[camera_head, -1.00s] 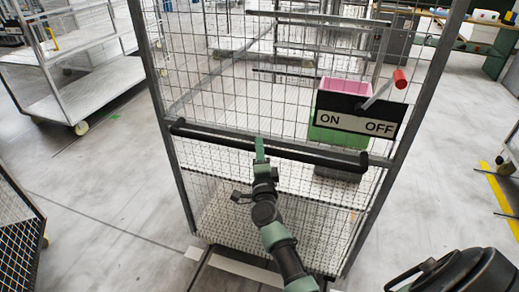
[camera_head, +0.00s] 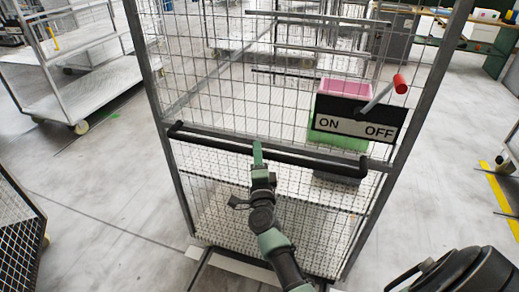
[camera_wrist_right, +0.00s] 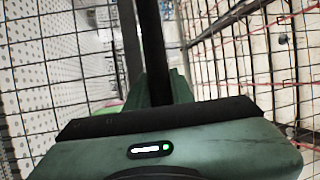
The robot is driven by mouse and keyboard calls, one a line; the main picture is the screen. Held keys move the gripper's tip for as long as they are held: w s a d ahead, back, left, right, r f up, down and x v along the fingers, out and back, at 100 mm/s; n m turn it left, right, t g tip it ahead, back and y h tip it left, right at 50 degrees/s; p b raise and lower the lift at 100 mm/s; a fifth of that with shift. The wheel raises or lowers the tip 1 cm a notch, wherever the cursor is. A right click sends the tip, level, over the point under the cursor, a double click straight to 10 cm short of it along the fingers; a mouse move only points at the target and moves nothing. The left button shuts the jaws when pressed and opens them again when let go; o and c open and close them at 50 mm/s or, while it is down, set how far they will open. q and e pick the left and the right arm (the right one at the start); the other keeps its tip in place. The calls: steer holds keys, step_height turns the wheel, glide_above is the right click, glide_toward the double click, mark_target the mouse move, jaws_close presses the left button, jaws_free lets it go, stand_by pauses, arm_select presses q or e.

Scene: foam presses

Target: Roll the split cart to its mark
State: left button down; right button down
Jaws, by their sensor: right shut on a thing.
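The cart is a tall wire-mesh cage (camera_head: 225,85) with grey posts and a black horizontal handle (camera_head: 310,160) across its near side. My right gripper (camera_head: 258,153) is at the handle, left of its middle, and is shut on it. In the right wrist view the green gripper body (camera_wrist_right: 175,150) faces the black bar (camera_wrist_right: 151,50), with mesh on both sides. An ON/OFF sign (camera_head: 355,122) with a red-tipped lever (camera_head: 400,84) shows at the cart's right side. A pink bin (camera_head: 346,89) and a green bin show behind it. My left gripper is not in view.
A pale strip (camera_head: 245,268) lies on the floor at the cart's near foot. Another shelf cart (camera_head: 85,90) stands at the left, and a dark mesh cage (camera_head: 15,235) at the lower left. A yellow floor line (camera_head: 500,195) runs at the right.

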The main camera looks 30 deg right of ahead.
steer(key=shift+s+a+f, duration=0.1)
steer(key=shift+s+a, duration=0.1)
steer(key=shift+a, duration=0.05)
steer(key=c, duration=1.3)
jaws_free()
steer(key=shift+o, duration=0.5)
steer(key=shift+w+d, duration=0.2)
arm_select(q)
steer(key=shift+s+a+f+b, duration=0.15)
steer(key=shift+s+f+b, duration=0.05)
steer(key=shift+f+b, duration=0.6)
arm_select(e)
steer(key=v, duration=0.8)
steer(key=shift+f, duration=0.15)
